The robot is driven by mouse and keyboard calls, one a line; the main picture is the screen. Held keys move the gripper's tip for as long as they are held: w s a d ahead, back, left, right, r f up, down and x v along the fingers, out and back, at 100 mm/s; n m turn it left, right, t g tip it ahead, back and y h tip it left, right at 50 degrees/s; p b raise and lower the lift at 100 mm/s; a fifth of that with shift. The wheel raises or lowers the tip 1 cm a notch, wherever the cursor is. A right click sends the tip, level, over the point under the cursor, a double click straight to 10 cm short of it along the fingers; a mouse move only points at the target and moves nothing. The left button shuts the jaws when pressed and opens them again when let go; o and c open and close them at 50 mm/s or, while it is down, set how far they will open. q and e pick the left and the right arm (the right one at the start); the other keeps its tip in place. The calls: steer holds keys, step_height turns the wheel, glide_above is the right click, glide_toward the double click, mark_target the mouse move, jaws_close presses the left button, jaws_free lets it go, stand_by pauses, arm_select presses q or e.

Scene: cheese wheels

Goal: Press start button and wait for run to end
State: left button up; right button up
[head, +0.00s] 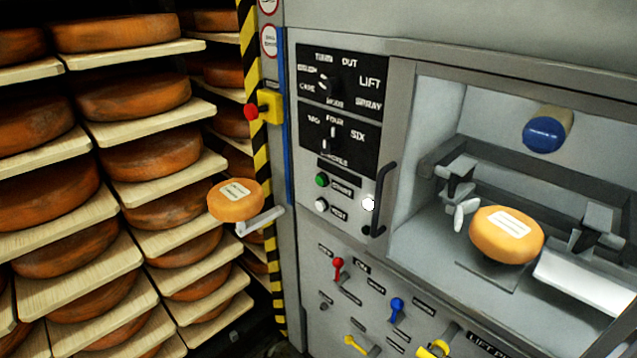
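A green round button (321,180) sits on the machine's front panel, beside a small dark label too blurred to read surely. A white round button (321,205) is just below it. A bright white spot (369,203) shows to their right, by a dark vertical handle (381,200). Above are two black dial plates, an upper one (345,97) and a lower one (352,150). An orange cheese wheel (506,234) with a white label rests in the machine's bay between dark clamp-like parts. Neither of my grippers shows.
Racks of cheese wheels on wooden boards (140,131) fill the left. A labelled cheese wheel (236,200) sits by a grey bracket. A red knob on a yellow box (269,107) is on the striped post. Red (338,268), blue (397,308) and yellow levers are below.

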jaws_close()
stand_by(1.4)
